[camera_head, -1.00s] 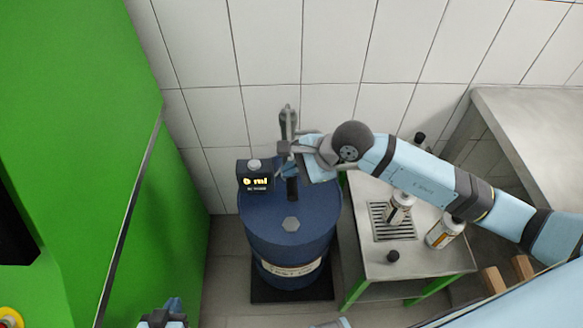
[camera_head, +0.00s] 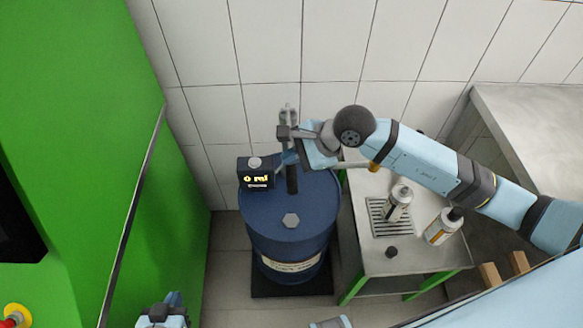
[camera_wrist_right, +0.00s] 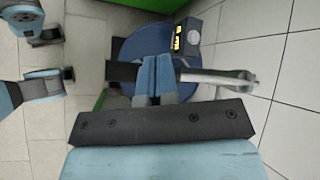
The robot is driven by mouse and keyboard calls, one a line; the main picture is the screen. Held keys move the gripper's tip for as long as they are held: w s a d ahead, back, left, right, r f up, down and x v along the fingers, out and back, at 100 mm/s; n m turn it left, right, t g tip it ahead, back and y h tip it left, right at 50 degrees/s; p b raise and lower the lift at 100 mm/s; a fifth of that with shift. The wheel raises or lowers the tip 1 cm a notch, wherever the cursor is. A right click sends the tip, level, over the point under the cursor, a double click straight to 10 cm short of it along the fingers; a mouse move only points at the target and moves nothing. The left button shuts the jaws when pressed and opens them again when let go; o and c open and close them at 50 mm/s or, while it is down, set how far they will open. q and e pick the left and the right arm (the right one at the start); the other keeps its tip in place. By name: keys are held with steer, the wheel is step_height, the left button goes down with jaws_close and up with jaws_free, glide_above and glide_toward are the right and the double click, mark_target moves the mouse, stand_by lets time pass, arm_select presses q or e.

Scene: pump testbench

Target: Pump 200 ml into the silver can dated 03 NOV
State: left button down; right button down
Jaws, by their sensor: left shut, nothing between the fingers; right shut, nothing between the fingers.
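The blue drum (camera_head: 300,240) carries a hand pump (camera_head: 291,180) with a grey upright handle and a spout (camera_head: 355,165) with an orange-brown tip pointing right. The display (camera_head: 257,179) reads 0 ml. A silver can (camera_head: 399,199) with a label stands on the grate of the side table; a second light can (camera_head: 441,229) stands to its right. Their label dates are too small to read. My right gripper (camera_head: 288,158) is shut beside the pump, fingers also seen in the right wrist view (camera_wrist_right: 155,75). Whether it touches the pump is unclear. My left gripper (camera_head: 165,314) is shut at the bottom left.
The steel table (camera_head: 435,260) holds the grate (camera_head: 382,225) and a loose black cap (camera_head: 391,252). A green cabinet (camera_head: 70,110) fills the left, with a red-yellow button (camera_head: 16,314). A tiled wall stands behind; a grey bench (camera_head: 540,120) is at right.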

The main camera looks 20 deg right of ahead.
steer(key=shift+w+r+p, duration=0.2)
steer(key=shift+r+p, duration=0.6)
steer(key=shift+r, duration=1.3)
